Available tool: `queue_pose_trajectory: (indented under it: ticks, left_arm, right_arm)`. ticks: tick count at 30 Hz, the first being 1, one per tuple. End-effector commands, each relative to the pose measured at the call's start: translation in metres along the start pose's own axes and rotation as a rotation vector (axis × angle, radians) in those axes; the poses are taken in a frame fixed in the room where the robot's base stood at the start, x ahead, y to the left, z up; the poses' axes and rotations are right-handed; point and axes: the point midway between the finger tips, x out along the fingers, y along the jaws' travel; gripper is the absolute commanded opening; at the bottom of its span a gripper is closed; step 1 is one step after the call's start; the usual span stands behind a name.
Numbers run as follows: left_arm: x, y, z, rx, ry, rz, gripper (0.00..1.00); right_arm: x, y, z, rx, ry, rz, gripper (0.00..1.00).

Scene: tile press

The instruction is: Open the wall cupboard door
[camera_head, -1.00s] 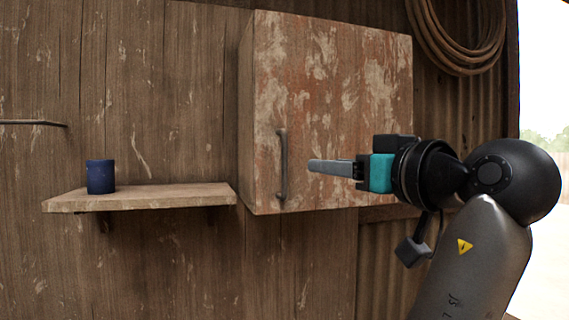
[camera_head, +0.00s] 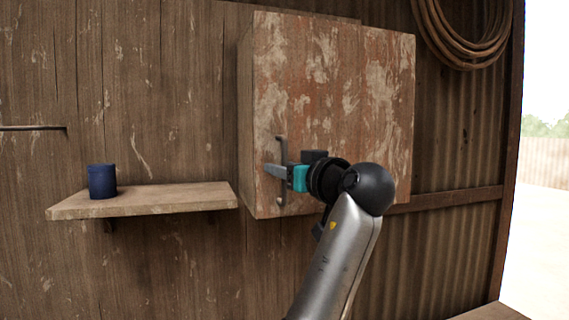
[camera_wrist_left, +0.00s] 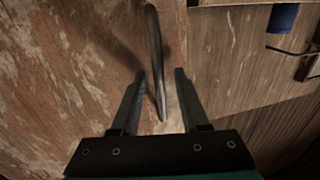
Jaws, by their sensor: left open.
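The wall cupboard (camera_head: 350,90) hangs on the plank wall, its worn, paint-flaked door closed. A dark vertical bar handle (camera_head: 281,150) sits near the door's left edge. My left gripper (camera_head: 272,171) is at the handle's lower half, in front of the door. In the left wrist view the open fingers (camera_wrist_left: 158,85) stand one on each side of the handle (camera_wrist_left: 156,60), with gaps visible between bar and fingers. The handle's middle is partly hidden by the gripper in the head view. My right gripper is not in view.
A wooden shelf (camera_head: 150,201) with a dark blue cup (camera_head: 102,181) on it is fixed to the wall left of the cupboard. A coiled rope or hose (camera_head: 465,45) hangs at the upper right. The space in front of the door's left side looks clear.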

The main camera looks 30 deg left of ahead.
Motion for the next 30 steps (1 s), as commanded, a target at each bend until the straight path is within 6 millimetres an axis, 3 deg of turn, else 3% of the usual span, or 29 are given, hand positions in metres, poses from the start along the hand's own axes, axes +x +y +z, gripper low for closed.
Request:
queue_pose_trajectory:
  ticks: [8, 19, 30]
  left_arm:
    - [0.0007, 0.0002, 0.0006, 0.0, 0.0, 0.001, 0.42]
    - [0.0004, 0.0002, 0.0003, 0.0, 0.0, 0.001, 0.01]
    - [0.0003, 0.0001, 0.0001, 0.0, 0.0, 0.001, 0.0]
  right_arm:
    - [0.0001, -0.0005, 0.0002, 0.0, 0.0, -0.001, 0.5]
    - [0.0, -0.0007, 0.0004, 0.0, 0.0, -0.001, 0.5]
    - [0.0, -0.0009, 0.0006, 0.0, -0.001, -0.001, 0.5]
